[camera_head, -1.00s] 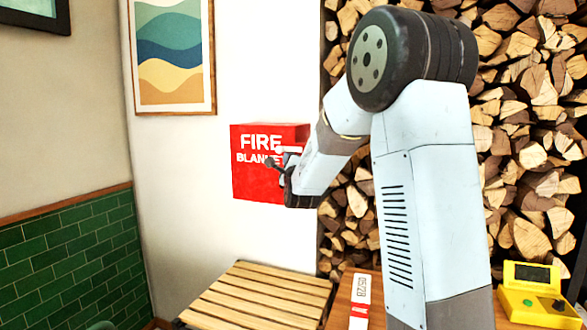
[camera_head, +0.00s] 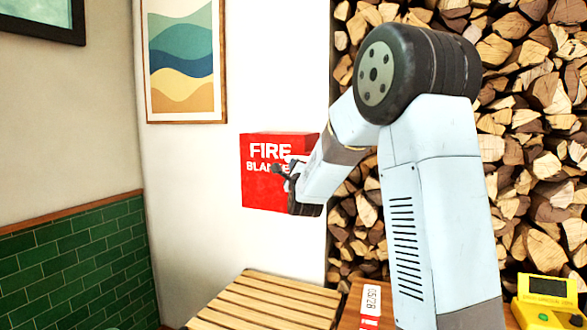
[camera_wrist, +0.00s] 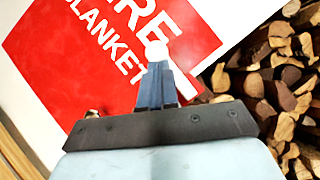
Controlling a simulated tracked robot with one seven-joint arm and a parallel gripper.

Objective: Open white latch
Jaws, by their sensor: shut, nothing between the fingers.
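A red box lettered FIRE BLANKET (camera_head: 258,185) hangs on the white wall, left of the stacked logs. It fills the upper left of the wrist view (camera_wrist: 60,60). My gripper (camera_head: 276,168) is in front of the box's right half and covers part of the lettering. In the wrist view its fingers (camera_wrist: 155,70) are shut together with nothing between them. A small white piece (camera_wrist: 157,48), seemingly the white latch, shows just beyond the fingertips. Whether they touch it I cannot tell. My gripper and forearm hide much of the box's right side in the body view.
Stacked logs (camera_head: 535,150) fill the right side behind my arm. A slatted wooden surface (camera_head: 270,300) lies below the box. A yellow device (camera_head: 545,300) sits at lower right, and a red-and-white labelled object (camera_head: 371,303) is near my arm.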

